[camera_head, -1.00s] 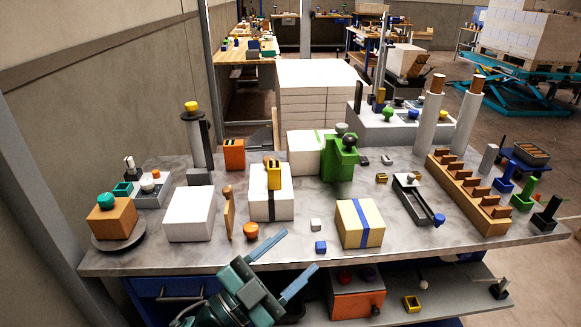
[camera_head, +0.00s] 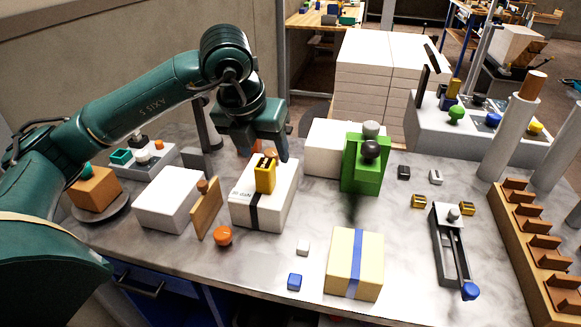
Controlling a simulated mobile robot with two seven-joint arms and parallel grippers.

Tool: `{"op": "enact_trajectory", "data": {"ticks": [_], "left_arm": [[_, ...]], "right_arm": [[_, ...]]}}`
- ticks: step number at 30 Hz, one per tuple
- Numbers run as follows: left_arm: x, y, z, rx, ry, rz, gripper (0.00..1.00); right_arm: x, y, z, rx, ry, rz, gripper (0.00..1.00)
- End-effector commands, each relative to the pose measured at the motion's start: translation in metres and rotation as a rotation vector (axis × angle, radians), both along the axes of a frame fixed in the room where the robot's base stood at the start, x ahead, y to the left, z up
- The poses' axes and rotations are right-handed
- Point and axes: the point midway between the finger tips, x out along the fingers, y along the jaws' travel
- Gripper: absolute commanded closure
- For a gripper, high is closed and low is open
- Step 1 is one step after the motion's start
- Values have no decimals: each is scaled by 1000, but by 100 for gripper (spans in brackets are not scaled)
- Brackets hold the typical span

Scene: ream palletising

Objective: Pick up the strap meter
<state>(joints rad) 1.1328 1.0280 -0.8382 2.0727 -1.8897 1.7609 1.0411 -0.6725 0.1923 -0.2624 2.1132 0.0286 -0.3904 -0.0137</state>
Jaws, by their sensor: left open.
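The strap meter appears to be the small yellow device (camera_head: 265,177) with dark parts on top. It stands upright on a white ream pack (camera_head: 281,207) with a black strap, near the middle of the table. My left gripper (camera_head: 254,150) is open and points down, above and slightly behind the meter in the picture. Nothing shows between the fingers. My right gripper is out of view.
A green tool (camera_head: 362,165) with a black knob stands right of the strapped pack. A blue-banded cream pack (camera_head: 355,262) lies in front on the grey table (camera_head: 318,212).

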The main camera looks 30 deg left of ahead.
Motion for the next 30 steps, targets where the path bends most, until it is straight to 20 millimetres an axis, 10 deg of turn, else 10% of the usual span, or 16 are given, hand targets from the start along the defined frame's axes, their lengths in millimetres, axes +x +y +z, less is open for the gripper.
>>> {"op": "enact_trajectory", "data": {"ticks": [5,30], "left_arm": [[4,24,9,76,-33,82,42],[45,33,-97,73,-32,79,42]], "right_arm": [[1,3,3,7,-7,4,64],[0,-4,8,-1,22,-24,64]]}}
